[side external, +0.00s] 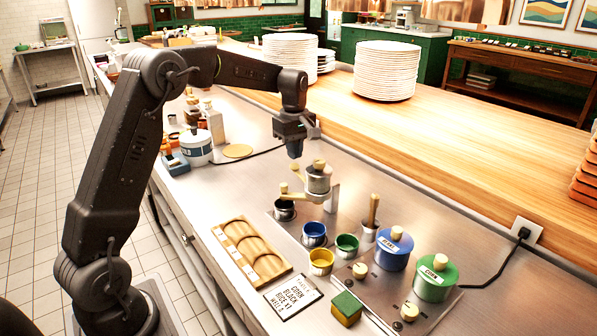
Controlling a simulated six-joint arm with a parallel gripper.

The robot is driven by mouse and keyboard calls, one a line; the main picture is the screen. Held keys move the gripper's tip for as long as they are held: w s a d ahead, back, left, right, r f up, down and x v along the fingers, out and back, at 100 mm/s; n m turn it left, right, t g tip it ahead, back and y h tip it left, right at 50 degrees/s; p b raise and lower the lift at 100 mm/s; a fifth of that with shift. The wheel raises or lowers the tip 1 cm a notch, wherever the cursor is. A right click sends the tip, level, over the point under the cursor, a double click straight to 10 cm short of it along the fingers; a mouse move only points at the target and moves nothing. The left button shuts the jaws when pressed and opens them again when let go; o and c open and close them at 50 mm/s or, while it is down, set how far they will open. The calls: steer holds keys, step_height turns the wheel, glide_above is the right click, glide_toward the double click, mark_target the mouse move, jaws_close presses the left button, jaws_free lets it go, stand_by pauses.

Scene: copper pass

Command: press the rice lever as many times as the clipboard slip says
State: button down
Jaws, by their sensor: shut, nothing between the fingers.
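The clipboard slip (293,296) lies at the front of the steel counter. The dispenser (319,181) is a metal canister with a pale knob, held on a bracket. A pale-handled lever (284,188) sticks out at its left. A small metal cup (285,210) stands below the lever. My gripper (295,154) is shut and empty, pointing down above the lever and just left of the canister's knob. It appears apart from both.
A wooden tray (283,268) with curved slots lies left of blue, green and yellow cups (320,262). Blue (395,252) and green (434,280) lidded pots stand at right. A sponge (346,309) lies in front. Plate stacks (386,70) stand on the wooden shelf behind.

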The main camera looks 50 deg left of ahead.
mark_target(295, 165)
stand_by(0.3)
steer(key=shift+f, duration=2.35)
steer(key=shift+r, duration=2.4)
steer(key=shift+r, duration=0.1)
steer(key=shift+r, duration=2.4)
steer(key=shift+d, duration=0.1)
